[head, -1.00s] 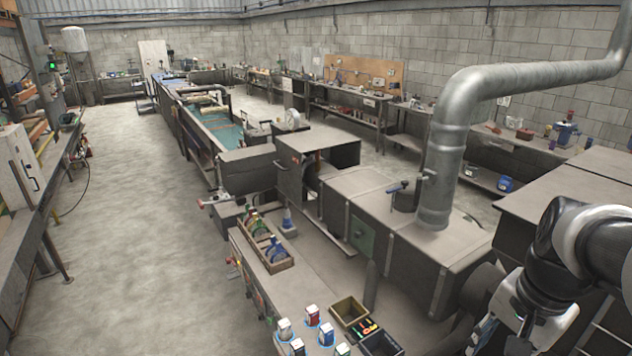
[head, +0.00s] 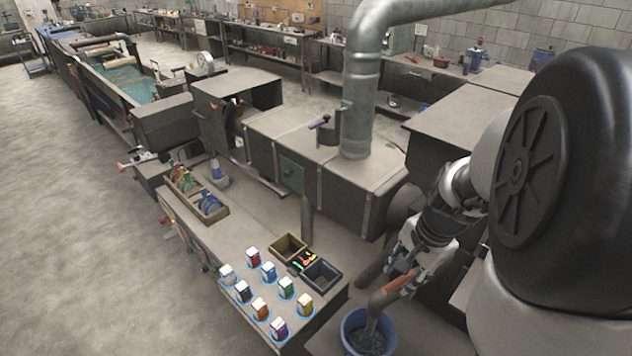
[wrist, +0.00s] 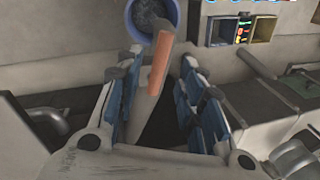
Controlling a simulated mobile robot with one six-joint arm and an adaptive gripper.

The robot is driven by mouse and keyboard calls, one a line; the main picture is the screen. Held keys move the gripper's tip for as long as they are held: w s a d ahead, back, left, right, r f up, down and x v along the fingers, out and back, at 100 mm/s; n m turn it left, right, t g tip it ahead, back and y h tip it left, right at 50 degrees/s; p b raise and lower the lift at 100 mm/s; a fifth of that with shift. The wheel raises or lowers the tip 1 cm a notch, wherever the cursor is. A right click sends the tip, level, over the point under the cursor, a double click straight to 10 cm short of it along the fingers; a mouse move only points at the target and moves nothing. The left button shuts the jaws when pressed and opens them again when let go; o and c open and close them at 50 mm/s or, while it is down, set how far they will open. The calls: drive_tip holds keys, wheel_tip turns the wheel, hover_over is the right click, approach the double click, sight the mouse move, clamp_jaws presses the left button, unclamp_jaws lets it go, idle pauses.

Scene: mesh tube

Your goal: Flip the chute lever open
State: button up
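An orange-brown bar (wrist: 159,64), which looks like the chute lever's grip, points toward a blue bucket (wrist: 152,18) in the wrist view. In the head view the bar (head: 396,285) meets a grey spout (head: 373,318) above the bucket (head: 347,322). My gripper (wrist: 161,72) is open, with blue-padded fingers on both sides of the bar in the wrist view. I see gaps beside the bar and no clear contact. In the head view my gripper (head: 408,272) is at the bar's upper end. The lever's pivot cannot be made out.
The bench left of the bucket carries several coloured cartons (head: 268,270), a tray with dark and yellow bins (head: 322,275) and a wooden crate (head: 208,207). A large machine (head: 345,178) with a metal duct (head: 362,85) stands behind. The floor (head: 60,230) at left is clear.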

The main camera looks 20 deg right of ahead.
sight(398, 281)
drive_tip(key=shift+w+f, duration=0.15)
drive_tip(key=shift+f, duration=0.7)
drive_tip(key=shift+w+f, duration=0.15)
drive_tip(key=shift+f, duration=0.7)
drive_tip(key=shift+c, duration=0.6)
clamp_jaws()
